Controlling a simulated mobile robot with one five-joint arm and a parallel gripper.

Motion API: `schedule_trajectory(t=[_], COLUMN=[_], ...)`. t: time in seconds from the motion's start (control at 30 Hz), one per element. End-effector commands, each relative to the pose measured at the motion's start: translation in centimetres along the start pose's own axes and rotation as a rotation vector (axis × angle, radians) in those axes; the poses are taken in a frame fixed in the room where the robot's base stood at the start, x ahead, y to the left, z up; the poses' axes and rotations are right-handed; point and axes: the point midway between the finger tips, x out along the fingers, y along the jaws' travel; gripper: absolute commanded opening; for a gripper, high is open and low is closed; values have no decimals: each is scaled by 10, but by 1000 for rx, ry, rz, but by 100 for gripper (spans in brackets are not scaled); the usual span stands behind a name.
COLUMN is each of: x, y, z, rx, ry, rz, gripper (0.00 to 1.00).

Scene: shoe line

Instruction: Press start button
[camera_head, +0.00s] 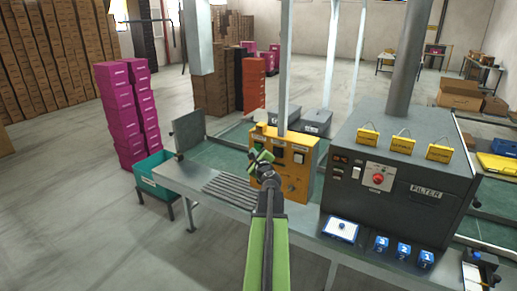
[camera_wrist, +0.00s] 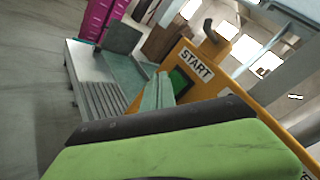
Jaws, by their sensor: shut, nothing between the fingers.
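The yellow control box (camera_head: 306,178) stands on the bench, left of the dark filter machine. In the wrist view its yellow face (camera_wrist: 209,82) carries a START label (camera_wrist: 197,64) with a green button (camera_wrist: 179,80) below it. My gripper (camera_head: 262,157) is shut and empty, right in front of the left part of the yellow box, and covers part of it in the head view. In the wrist view my gripper (camera_wrist: 157,90) points at the green button and overlaps its left edge. I cannot tell whether the tip touches the button.
The dark filter machine (camera_head: 390,205) with a red knob (camera_head: 378,178) stands to the right. A slatted bench (camera_head: 232,189) and a teal bin (camera_head: 152,178) are to the left. Blue numbered blocks (camera_head: 403,250) and a white tray (camera_head: 328,229) sit at the bench front. Open floor lies at left.

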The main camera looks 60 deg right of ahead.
Motion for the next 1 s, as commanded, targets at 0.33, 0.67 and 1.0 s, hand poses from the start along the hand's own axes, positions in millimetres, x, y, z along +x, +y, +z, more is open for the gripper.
schedule_trajectory(t=[0.33, 0.67, 1.0], x=[0, 6, 6], y=[0, -5, -5], z=[0, -5, -5], rx=[0, 0, 0], ry=[0, 0, 1], rz=[0, 0, 0], gripper=[0, 0, 0])
